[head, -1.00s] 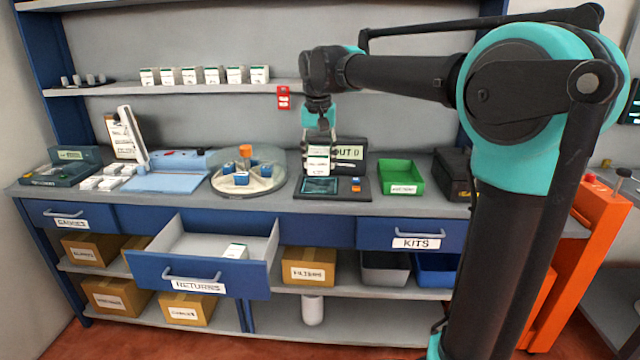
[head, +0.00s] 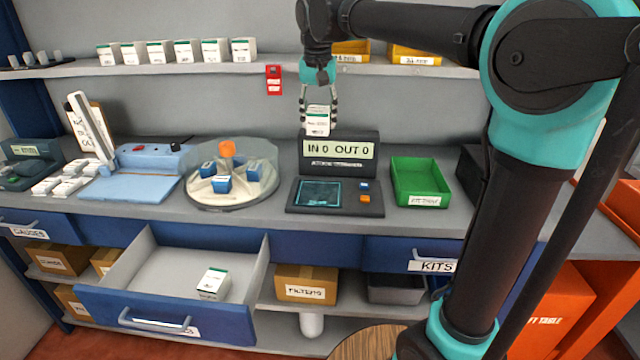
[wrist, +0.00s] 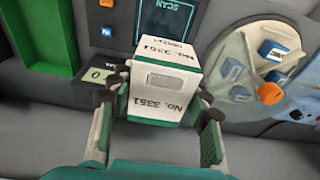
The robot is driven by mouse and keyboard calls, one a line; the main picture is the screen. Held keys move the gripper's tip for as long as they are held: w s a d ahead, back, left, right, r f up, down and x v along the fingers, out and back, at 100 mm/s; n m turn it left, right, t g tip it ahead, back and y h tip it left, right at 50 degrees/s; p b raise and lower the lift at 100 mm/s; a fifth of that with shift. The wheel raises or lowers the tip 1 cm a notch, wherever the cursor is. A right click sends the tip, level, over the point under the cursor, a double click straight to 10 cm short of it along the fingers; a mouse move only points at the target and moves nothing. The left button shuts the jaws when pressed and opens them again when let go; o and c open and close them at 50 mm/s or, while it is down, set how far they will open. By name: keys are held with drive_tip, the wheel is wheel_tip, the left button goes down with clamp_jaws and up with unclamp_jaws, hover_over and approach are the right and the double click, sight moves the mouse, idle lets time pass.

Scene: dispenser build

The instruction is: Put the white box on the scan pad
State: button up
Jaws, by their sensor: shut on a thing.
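A white box with a green band (head: 317,121) is held in my gripper (head: 318,104), above and in front of the display of the scan device. In the wrist view the box (wrist: 165,85) shows "No. 3351" and sits between the two fingers of my gripper (wrist: 160,115). The scan pad (head: 320,193) is a dark panel with a teal-outlined screen, lying on the counter below the box. It also shows in the wrist view (wrist: 168,20), partly hidden by the box. The display (head: 338,150) behind the pad reads "IN 0 OUT 0".
A round carousel (head: 232,190) with blue bins stands left of the pad, and a green tray (head: 420,182) stands right. Several similar boxes line the shelf (head: 270,70) above. An open drawer (head: 140,262) below holds another white box (head: 213,283).

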sight(319, 192)
drive_tip(key=f, duration=2)
drive_tip(key=shift+w, duration=0.2)
drive_tip(key=shift+f, duration=0.1)
drive_tip(key=o, duration=1.3)
drive_tip(key=r, duration=0.4)
drive_tip(key=s+r, duration=0.1)
drive_tip(key=r, duration=0.3)
drive_tip(key=s+r, duration=0.1)
drive_tip(key=r, duration=0.3)
drive_tip(key=shift+r, duration=0.1)
